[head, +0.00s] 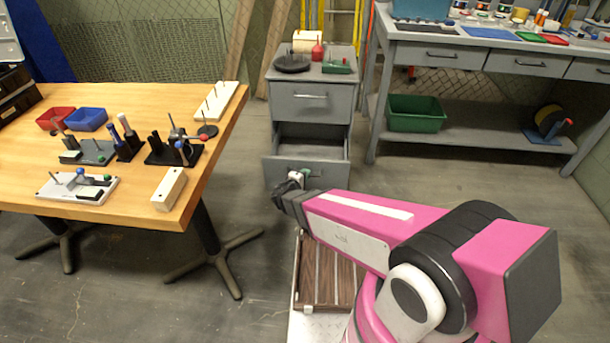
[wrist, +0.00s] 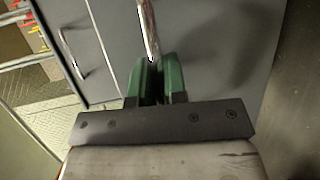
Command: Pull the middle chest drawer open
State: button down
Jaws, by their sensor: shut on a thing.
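The grey chest (head: 310,97) stands beyond my arm in the head view, its top drawer closed. The middle drawer (head: 329,174), below the top one, is pulled out, and I can see into its interior behind the front. My gripper (head: 297,178) is at the left part of that drawer's front. In the wrist view, my gripper's green fingers (wrist: 157,80) are shut around a silver bar handle (wrist: 149,32) on a grey drawer front (wrist: 215,50). Another handle (wrist: 88,50) shows on the grey front to the left. My arm hides what lies below the open drawer.
A wooden table (head: 130,100) with blocks and bins stands left of the chest. A grey workbench (head: 470,60) with a green bin (head: 416,113) on its shelf stands right. A black disc (head: 291,63) and a red item (head: 318,51) sit on the chest. Floor right of my arm is clear.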

jog(key=c, duration=1.5)
grip_release()
jog(key=shift+o, duration=0.2)
jog(key=v, duration=1.1)
jog(key=shift+w, duration=0.1)
jog(key=d+r+m+g+y, duration=0.2)
jog(key=d+r+m+g, duration=0.1)
jog(key=d, duration=0.6)
jog(key=d+r+m+g+y, duration=0.2)
jog(key=d+m+g, duration=0.4)
jog(key=d, duration=0.4)
jog(key=w+d+r+m+g+y, duration=0.1)
jog(key=d+r+m+g, duration=0.3)
jog(key=d, duration=0.6)
jog(key=shift+r+m+g+y, duration=0.2)
jog(key=shift+m+g+y, duration=0.3)
jog(key=shift+g+y, duration=0.35)
